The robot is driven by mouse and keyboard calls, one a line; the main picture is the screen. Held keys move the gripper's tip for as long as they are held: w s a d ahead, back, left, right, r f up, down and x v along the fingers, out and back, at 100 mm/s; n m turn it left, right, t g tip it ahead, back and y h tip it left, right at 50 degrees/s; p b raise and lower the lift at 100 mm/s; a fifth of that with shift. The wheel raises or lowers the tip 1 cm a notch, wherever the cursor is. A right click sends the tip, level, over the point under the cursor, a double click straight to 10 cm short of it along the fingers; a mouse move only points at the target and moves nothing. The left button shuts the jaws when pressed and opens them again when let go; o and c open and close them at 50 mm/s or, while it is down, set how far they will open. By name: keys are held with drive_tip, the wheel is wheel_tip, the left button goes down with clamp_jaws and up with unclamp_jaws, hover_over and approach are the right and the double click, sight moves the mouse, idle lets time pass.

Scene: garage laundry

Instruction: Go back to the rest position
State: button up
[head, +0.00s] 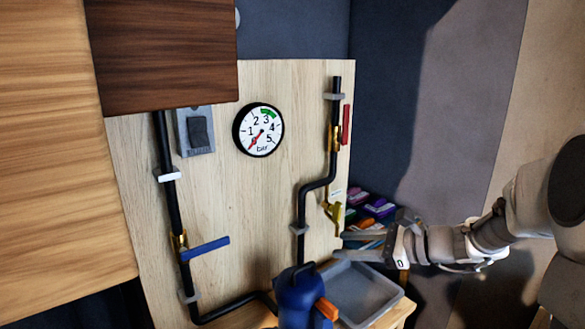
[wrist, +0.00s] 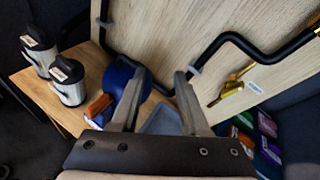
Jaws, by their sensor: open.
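My gripper (head: 338,245) is at the right in the head view, with its fingers pointing left, over the right part of a grey tray (head: 385,307). In the wrist view my gripper (wrist: 158,80) shows two fingers spread apart with nothing between them. Behind them stands a wooden board (head: 233,200) with black pipes. A brass fitting with a lever (head: 335,212) is on the board just up and left of my fingers, apart from them. It also shows in the wrist view (wrist: 230,90), right of the fingers.
A blue container (head: 298,300) with an orange part stands left of the tray. A pressure gauge (head: 258,130) and a blue lever (head: 205,249) are on the board. Colourful packages (head: 378,206) lie behind my gripper. Two steel canisters (wrist: 68,82) show in the wrist view.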

drive_tip(key=s+a+r+n+g+h+p, duration=0.2)
drive_tip(key=s+a+r+n+h, duration=0.1)
drive_tip(key=s+n, duration=0.3)
drive_tip(key=s+a+r+n+g+h+p, duration=0.2)
drive_tip(key=s+a+r+n, duration=0.1)
drive_tip(key=s+n, duration=0.35)
drive_tip(key=s+d+r+n+t+h+p, duration=0.1)
drive_tip(key=s+d+r+n+h, duration=0.1)
drive_tip(key=s, duration=0.4)
drive_tip(key=s+d+r+n+t+h+p, duration=0.1)
drive_tip(key=s+d+n+h+p, duration=0.1)
drive_tip(key=s+d+n+h, duration=0.2)
drive_tip(key=s+d+n, duration=0.1)
drive_tip(key=s+n, duration=0.1)
drive_tip(key=s, duration=0.1)
drive_tip(key=shift+r+h+p, duration=0.3)
drive_tip(key=shift+r+h, duration=0.1)
idle(0.5)
